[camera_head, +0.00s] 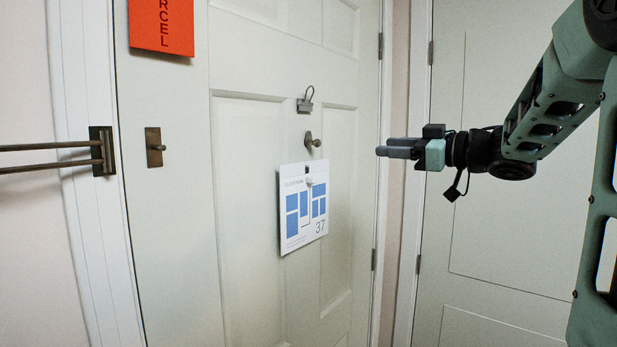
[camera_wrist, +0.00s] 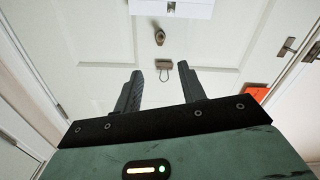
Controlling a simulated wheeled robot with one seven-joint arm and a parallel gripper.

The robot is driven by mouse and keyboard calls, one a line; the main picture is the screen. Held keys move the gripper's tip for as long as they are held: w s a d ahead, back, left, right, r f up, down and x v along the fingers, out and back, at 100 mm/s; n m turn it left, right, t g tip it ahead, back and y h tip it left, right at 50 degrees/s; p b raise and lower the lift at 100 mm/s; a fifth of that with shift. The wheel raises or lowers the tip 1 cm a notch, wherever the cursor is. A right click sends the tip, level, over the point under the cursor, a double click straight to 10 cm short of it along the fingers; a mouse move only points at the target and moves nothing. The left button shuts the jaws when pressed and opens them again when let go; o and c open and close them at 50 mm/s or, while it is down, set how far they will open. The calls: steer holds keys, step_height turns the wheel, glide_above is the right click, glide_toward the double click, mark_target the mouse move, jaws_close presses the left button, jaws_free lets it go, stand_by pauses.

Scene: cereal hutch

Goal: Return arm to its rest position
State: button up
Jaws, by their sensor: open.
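My gripper (camera_head: 385,150) reaches in from the right in the head view, level and pointing left, in front of the white panelled door (camera_head: 250,200). In the wrist view my gripper (camera_wrist: 160,88) shows its two dark fingers spread apart with nothing between them. Beyond the fingers are a dark clip (camera_wrist: 164,66) and a small knob (camera_wrist: 159,36) on the door. My arm is bent and comes down from the upper right in the head view.
A white sheet with blue shapes and "37" (camera_head: 304,205) hangs on the door below the knob (camera_head: 312,141) and clip (camera_head: 305,104). An orange sign (camera_head: 161,27) is at the upper left. A metal bar latch (camera_head: 101,151) is at the left frame. Space around my gripper looks clear.

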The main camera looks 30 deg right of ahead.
steer(key=w+a+f+m+h+b, duration=0.1)
steer(key=w+a+f+m+h, duration=0.15)
steer(key=w+a+f, duration=0.45)
steer(key=a+f+g+h+b, duration=0.2)
steer(key=a+f+g, duration=0.3)
steer(key=a+f, duration=0.75)
steer(key=s+a+f+g, duration=0.6)
steer(key=s+a+f, duration=0.3)
steer(key=s+a, duration=0.2)
steer(key=s+a+f+n+g, duration=0.1)
steer(key=s+a+f+g, duration=0.1)
steer(key=s, duration=0.7)
steer(key=s+a+f+n+g+h+b, duration=0.1)
steer(key=s+a+f+n+g, duration=0.1)
steer(key=s, duration=0.7)
step_height(320, 180, down, 2)
steer(key=shift+a+f+g, duration=0.2)
steer(key=shift+a+g, duration=0.4)
steer(key=shift+g, duration=0.4)
